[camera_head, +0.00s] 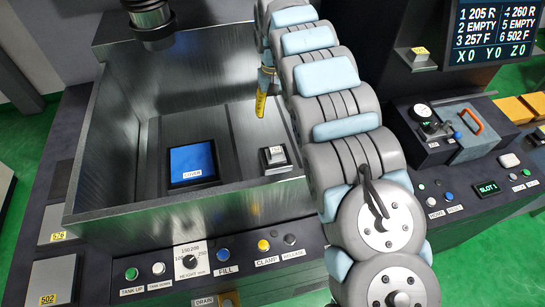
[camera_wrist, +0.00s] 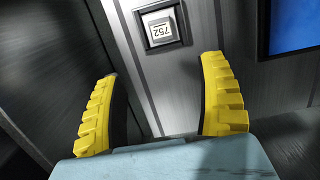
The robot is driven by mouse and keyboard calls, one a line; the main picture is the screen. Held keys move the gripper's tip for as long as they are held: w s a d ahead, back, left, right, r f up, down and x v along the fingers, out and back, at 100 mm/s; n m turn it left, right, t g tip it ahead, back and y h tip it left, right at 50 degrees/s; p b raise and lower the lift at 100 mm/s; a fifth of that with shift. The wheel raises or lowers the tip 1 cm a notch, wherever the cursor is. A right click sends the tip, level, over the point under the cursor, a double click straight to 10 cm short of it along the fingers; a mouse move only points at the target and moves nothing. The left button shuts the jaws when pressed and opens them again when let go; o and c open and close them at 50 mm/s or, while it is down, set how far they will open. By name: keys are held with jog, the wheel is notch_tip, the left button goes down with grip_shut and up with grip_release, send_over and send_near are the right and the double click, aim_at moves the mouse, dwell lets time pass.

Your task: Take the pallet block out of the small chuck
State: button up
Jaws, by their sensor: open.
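The small chuck (camera_head: 275,168) is a dark square holder on the tank floor, with a pale pallet block (camera_head: 274,154) seated in it. In the wrist view the block (camera_wrist: 161,26) shows a label reading 752 upside down, framed by the dark chuck rim (camera_wrist: 146,42). My gripper (camera_wrist: 160,68) has two yellow fingers spread wide and nothing between them. The block lies beyond the fingertips, roughly centred between them and apart from both. In the head view only one yellow finger (camera_head: 262,95) shows clearly, above and behind the chuck; my arm hides the rest.
A metal tank wall (camera_head: 200,207) surrounds the chuck. A blue-topped square (camera_head: 192,162) lies to its left on the tank floor, and a dark machine head (camera_head: 150,18) hangs at the back. The front panel carries CLAMP (camera_head: 263,245) and RELEASE (camera_head: 289,239) buttons.

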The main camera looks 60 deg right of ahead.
jog(key=p, duration=0.1)
send_near(276, 150)
jog(key=f, duration=0.5)
jog(key=shift+s+a+f, duration=0.1)
jog(key=shift+s, duration=0.2)
jog(key=shift+a+f+p, duration=0.15)
jog(key=shift+f+p, duration=0.05)
jog(key=shift+f, duration=1.1)
jog(key=shift+a+f+p, duration=0.15)
jog(key=shift+a+f, duration=0.05)
jog(key=shift+f, duration=1.1)
jog(key=shift+c, duration=0.4)
grip_shut()
